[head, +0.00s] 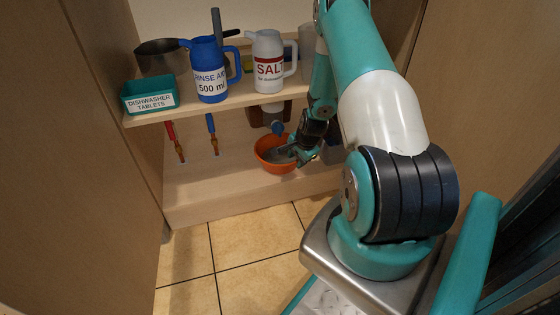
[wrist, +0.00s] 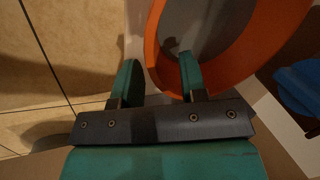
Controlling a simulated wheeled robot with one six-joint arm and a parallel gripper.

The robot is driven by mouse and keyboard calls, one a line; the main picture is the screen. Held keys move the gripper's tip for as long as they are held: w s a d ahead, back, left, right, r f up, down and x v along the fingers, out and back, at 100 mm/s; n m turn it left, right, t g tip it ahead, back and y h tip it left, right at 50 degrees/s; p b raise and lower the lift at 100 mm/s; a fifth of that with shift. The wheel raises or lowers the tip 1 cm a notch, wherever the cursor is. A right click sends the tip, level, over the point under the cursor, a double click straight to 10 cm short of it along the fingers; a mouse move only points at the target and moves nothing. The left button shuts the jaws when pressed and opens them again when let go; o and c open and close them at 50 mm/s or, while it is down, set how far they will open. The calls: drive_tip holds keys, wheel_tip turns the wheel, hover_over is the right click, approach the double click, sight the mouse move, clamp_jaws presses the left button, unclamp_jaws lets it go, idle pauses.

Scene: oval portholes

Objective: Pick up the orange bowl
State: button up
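The orange bowl (head: 266,165) stands upright on the lower shelf, under the upper shelf. In the head view my gripper (head: 298,154) is at the bowl's right side and covers part of its rim. In the wrist view the bowl (wrist: 235,68) fills the upper right. My gripper (wrist: 158,66) is open there, with one finger outside the bowl and the other over its inside. The rim passes between them, and a gap shows beside the outer finger. Whether the inner finger touches the wall I cannot tell.
The upper shelf (head: 225,107) holds a blue jug (head: 209,72), a white salt jug (head: 268,62), a teal box (head: 148,97) and a metal pot (head: 160,57). Red-handled (head: 174,140) and blue-handled (head: 212,134) tools stand left of the bowl. The lower shelf's front left is clear.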

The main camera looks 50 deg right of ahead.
drive_tip(key=b+x, duration=0.1)
drive_tip(key=x, duration=0.1)
drive_tip(key=shift+f, duration=0.3)
drive_tip(key=shift+r, duration=0.1)
clamp_jaws()
drive_tip(key=shift+r+p, duration=0.25)
drive_tip(key=shift+p, duration=0.15)
